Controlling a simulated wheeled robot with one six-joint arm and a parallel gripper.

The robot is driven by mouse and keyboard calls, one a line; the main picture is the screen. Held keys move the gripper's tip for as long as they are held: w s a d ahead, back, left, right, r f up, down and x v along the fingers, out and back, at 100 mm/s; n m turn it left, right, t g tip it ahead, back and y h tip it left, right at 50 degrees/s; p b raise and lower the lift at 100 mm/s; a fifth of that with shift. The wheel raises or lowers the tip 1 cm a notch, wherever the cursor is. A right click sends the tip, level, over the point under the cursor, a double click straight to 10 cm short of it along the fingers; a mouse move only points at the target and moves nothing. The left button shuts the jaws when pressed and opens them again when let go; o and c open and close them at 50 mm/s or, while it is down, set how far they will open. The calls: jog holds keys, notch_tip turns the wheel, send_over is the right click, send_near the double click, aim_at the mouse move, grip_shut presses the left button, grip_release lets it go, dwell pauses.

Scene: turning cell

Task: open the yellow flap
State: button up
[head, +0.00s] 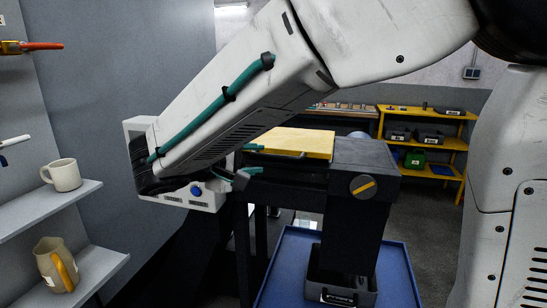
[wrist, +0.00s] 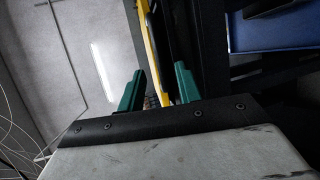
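The yellow flap (head: 292,143) lies nearly flat on top of a dark stand, with a thin bar along its near edge. My gripper (head: 257,159) is at the flap's left near edge, its green fingers one above the other. In the wrist view, my gripper (wrist: 159,70) has its two green fingers apart. A narrow yellow strip of the flap (wrist: 153,50) runs between them, with a dark band beside it. Gaps show on both sides, so the fingers do not look closed on it. Contact at the fingertips cannot be made out.
The dark stand (head: 350,215) carries a block with a yellow-marked knob (head: 362,186) right of the flap. A blue tray (head: 397,270) lies below. Wall shelves with a mug (head: 65,175) and a jug (head: 55,264) stand left. A yellow rack (head: 455,144) is behind.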

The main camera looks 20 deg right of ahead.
aim_at(271, 157)
jog(key=x, duration=0.7)
jog(key=shift+w+d, duration=0.2)
jog(key=shift+w, duration=0.05)
grip_shut()
